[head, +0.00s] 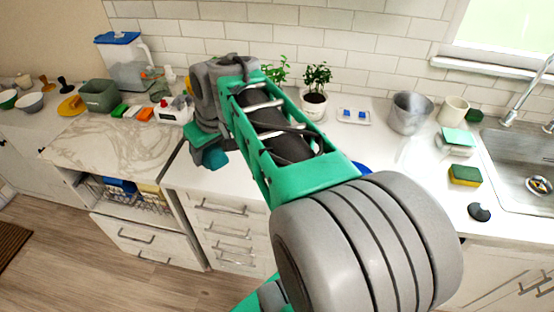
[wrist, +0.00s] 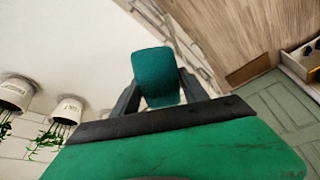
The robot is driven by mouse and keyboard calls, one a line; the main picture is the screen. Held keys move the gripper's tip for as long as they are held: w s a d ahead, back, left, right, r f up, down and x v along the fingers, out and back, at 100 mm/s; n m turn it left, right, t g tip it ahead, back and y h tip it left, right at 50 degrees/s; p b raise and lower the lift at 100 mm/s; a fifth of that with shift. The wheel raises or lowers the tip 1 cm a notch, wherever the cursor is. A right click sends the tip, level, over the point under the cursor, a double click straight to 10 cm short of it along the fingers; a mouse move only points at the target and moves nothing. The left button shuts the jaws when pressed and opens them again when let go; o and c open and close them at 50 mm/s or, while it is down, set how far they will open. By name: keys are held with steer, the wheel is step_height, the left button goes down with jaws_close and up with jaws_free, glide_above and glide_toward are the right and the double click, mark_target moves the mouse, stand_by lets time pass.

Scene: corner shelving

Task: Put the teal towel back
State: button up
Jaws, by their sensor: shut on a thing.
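The teal towel (wrist: 156,74) is a small folded block between the two fingers of my gripper (wrist: 158,90) in the wrist view. My gripper is shut on it. In the head view the towel (head: 214,158) shows below my gripper (head: 205,142), partly hidden by it. It is held near the left end of the white counter, by the front edge; I cannot tell its exact height. A wire rack (head: 130,198) under the marble-topped counter holds a blue folded cloth (head: 119,186) and a pale yellow one (head: 150,195).
The marble counter top (head: 95,145) is mostly bare in front. Behind stand a grey-green bin (head: 100,96), small coloured blocks and a white appliance (head: 172,113). Potted plants (head: 314,105), a grey bucket (head: 409,113) and a sink (head: 525,165) line the counter rightward. My arm hides the middle.

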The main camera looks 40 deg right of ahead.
steer(key=s+d+f+n+b, duration=0.2)
steer(key=s+d+f+b, duration=0.1)
steer(key=s+d, duration=0.95)
steer(key=shift+y, duration=0.4)
steer(key=w+d+f+p, duration=0.1)
steer(key=w+d+f, duration=0.4)
steer(key=w+d+f+p, duration=0.1)
steer(key=w+d+f, duration=0.4)
steer(key=w+d, duration=0.1)
steer(key=shift+p, duration=0.3)
step_height(320, 180, down, 2)
steer(key=shift+f+p, duration=0.25)
steer(key=shift+p, duration=0.3)
steer(key=shift+f+b, duration=0.35)
steer(key=shift+f, duration=0.05)
steer(key=o, duration=1.2)
steer(key=shift+r, duration=0.1)
